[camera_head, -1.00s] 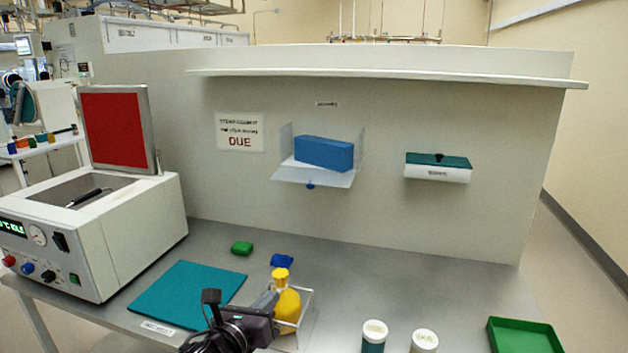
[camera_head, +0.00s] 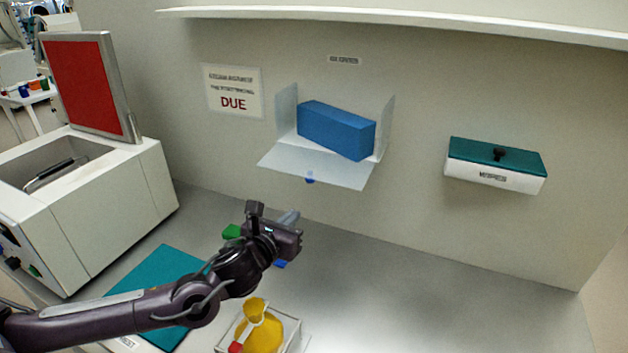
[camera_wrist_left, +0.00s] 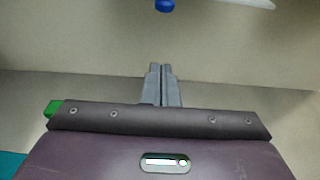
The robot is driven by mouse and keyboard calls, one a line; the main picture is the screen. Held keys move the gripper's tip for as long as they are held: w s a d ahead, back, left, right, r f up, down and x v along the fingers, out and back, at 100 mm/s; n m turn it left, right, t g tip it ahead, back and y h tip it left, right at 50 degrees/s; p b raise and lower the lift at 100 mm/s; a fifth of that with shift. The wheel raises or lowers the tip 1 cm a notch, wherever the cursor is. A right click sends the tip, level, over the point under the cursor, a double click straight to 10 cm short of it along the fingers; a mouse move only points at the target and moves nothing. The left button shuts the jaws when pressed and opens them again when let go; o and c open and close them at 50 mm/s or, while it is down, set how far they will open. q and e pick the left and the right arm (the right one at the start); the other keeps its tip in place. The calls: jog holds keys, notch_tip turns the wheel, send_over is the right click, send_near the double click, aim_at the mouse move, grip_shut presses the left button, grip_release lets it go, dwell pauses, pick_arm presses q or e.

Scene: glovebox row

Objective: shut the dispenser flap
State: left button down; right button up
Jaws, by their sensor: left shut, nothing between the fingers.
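The dispenser on the back wall has a clear flap (camera_head: 318,168) that hangs open, folded down and out toward me. A blue knob (camera_head: 310,178) sits at the flap's front edge, and a blue box (camera_head: 336,130) lies inside between clear side walls. My left gripper (camera_head: 290,216) is in front of and below the flap, apart from it. In the left wrist view its fingers (camera_wrist_left: 160,72) are together and empty, with the blue knob (camera_wrist_left: 164,5) and a bit of the flap (camera_wrist_left: 248,2) at the top edge. My right gripper is not in view.
A white machine (camera_head: 100,190) with its red-faced lid (camera_head: 90,85) raised stands at the left. A yellow bottle (camera_head: 258,330) stands in a clear holder below my left arm. A wipes box (camera_head: 495,168) with a teal lid is at the right. A shelf (camera_head: 400,20) runs above.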

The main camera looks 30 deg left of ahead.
aim_at(315, 169)
pick_arm(q)
jog(key=w+r+p, duration=0.2)
jog(key=w+p, duration=0.3)
jog(key=w, duration=0.3)
jog(key=shift+w+a+r, duration=0.15)
jog(key=shift+w+a, duration=0.05)
jog(key=shift+w, duration=0.05)
